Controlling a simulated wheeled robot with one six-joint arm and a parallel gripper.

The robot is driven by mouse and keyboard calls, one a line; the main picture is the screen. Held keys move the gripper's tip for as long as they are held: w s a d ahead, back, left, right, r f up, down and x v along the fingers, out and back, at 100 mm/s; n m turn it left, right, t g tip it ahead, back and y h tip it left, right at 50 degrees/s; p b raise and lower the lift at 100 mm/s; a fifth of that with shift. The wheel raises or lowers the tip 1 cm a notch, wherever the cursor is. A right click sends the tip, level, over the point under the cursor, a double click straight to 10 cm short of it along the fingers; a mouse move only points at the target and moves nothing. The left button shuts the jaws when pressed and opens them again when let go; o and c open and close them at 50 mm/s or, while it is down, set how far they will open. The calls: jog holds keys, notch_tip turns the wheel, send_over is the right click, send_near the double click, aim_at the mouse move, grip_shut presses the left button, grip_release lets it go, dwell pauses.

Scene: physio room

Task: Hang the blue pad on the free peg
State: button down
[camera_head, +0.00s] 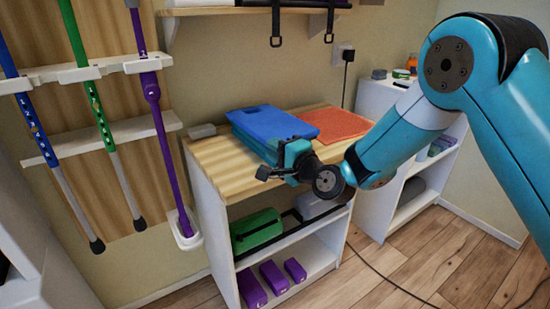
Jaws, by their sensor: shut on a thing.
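The blue pad (270,121) lies flat on the wooden top of a low shelf unit (219,171), with a lighter blue layer showing along its lower front edge. My gripper (277,169) is at the pad's front right edge, low over the top, and is shut on the pad. The arm hides part of that edge, and the fingertips are small and partly hidden. Black hangers (276,41) hang under the wall shelf above the unit. I cannot tell which peg is free.
An orange pad (334,124) lies right of the blue pad, and a small grey block (202,131) lies left. A wall rack (99,70) holds blue, green and purple sticks. A white cabinet (381,100) stands right. A cable crosses the wooden floor.

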jog(key=shift+f, duration=0.75)
jog(key=c, duration=1.1)
grip_release()
jog(key=shift+o, duration=0.2)
